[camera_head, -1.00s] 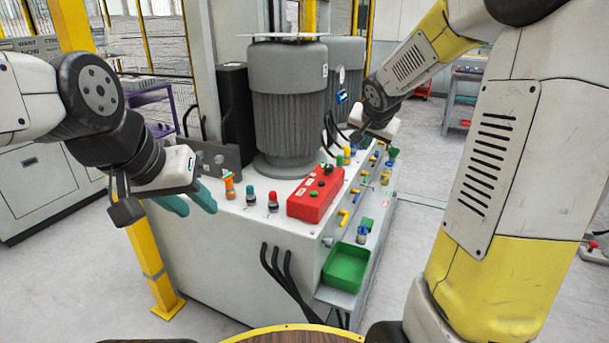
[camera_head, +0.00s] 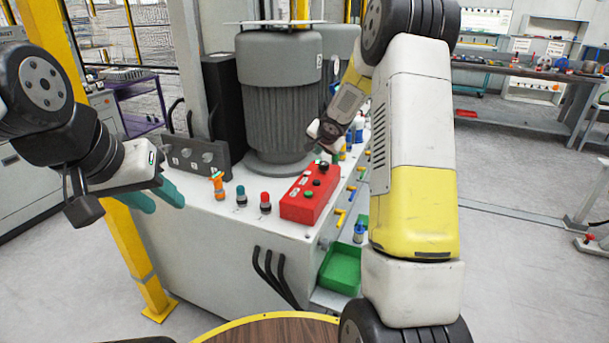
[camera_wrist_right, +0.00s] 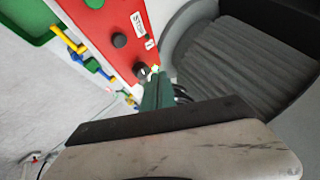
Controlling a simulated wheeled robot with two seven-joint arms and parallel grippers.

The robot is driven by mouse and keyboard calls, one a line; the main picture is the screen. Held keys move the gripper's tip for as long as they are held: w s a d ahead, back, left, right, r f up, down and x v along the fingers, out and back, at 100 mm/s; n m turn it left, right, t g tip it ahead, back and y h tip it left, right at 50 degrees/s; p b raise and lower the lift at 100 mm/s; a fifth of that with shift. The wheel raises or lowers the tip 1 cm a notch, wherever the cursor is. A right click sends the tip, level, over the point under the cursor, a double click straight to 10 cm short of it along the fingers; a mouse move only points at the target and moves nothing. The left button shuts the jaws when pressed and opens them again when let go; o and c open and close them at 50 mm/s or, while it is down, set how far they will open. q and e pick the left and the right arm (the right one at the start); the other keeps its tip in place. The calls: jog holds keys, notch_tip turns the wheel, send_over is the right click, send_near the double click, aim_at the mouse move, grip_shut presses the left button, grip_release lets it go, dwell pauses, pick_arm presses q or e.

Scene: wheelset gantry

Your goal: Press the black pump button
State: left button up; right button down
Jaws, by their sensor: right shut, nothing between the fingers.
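The red control box (camera_head: 309,197) sits on the grey-white cabinet top, with black and green buttons on its upper face. A black button (camera_head: 323,168) shows near its far end. In the right wrist view the red box (camera_wrist_right: 100,28) carries a black button (camera_wrist_right: 119,40) and a second dark knob (camera_wrist_right: 140,58) closer to my fingers. Which one is the pump button I cannot read. My right gripper (camera_wrist_right: 155,72) is shut and empty, its green fingertips close to the box's edge; contact cannot be told. My left gripper (camera_head: 168,205) is open and empty, left of the cabinet's small buttons.
A large grey motor (camera_head: 279,95) stands just behind the red box. Several small coloured buttons, such as a red one (camera_head: 265,198), stand left of the box. A green tray (camera_head: 341,268) sits on the lower ledge.

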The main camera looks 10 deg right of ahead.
aim_at(317, 182)
jog(key=shift+f, duration=0.1)
jog(key=shift+f, duration=4.3)
jog(key=shift+f, duration=0.15)
jog(key=shift+f, duration=0.3)
jog(key=shift+s+f, duration=0.1)
jog(key=shift+f, duration=0.35)
jog(key=shift+r, duration=0.85)
